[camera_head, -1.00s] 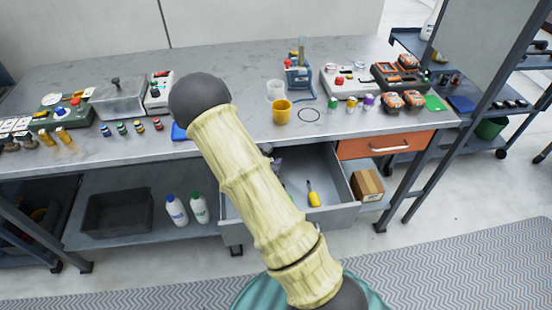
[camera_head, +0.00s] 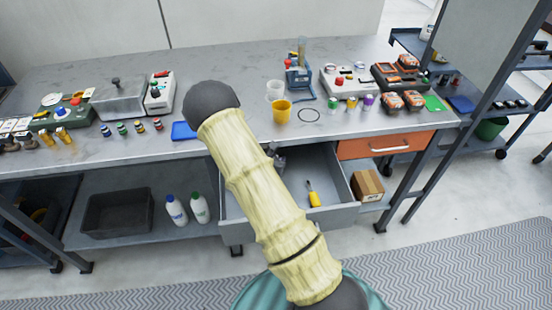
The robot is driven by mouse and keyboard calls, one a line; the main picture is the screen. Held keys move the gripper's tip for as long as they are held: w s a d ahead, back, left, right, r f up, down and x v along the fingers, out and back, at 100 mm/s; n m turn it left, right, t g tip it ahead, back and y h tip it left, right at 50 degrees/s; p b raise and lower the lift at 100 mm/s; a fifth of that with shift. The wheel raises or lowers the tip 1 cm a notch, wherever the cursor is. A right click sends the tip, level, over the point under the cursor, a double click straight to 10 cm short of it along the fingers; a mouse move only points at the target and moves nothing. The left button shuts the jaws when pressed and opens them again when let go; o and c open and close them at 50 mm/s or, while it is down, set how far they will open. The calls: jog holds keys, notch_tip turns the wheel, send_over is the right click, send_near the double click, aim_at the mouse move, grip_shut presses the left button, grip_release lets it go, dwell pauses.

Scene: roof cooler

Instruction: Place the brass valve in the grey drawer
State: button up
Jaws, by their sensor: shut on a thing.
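The grey drawer (camera_head: 335,216) is pulled open under the right half of the workbench. A yellow-handled screwdriver (camera_head: 313,194) lies inside it. My forearm crosses in front of the drawer's left part and hides much of its inside. A small grey piece (camera_head: 279,161) shows at the forearm's right edge, over the back of the drawer; I cannot tell whether it is part of my wrist or something else. My gripper's fingers are hidden behind the arm. I cannot make out the brass valve.
The orange drawer (camera_head: 388,145) to the right is shut. A cardboard box (camera_head: 367,186) stands on the shelf beside the open drawer. A yellow cup (camera_head: 281,111) stands on the bench above it. Two bottles (camera_head: 176,210) and a black bin (camera_head: 117,213) stand on the lower shelf.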

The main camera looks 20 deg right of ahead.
jog(key=shift+f, duration=0.2)
jog(key=o, duration=1.1)
jog(key=shift+r, duration=0.1)
jog(key=shift+c, duration=0.2)
jog(key=shift+r, duration=0.2)
jog(key=v, duration=1.2)
jog(key=shift+f, duration=0.1)
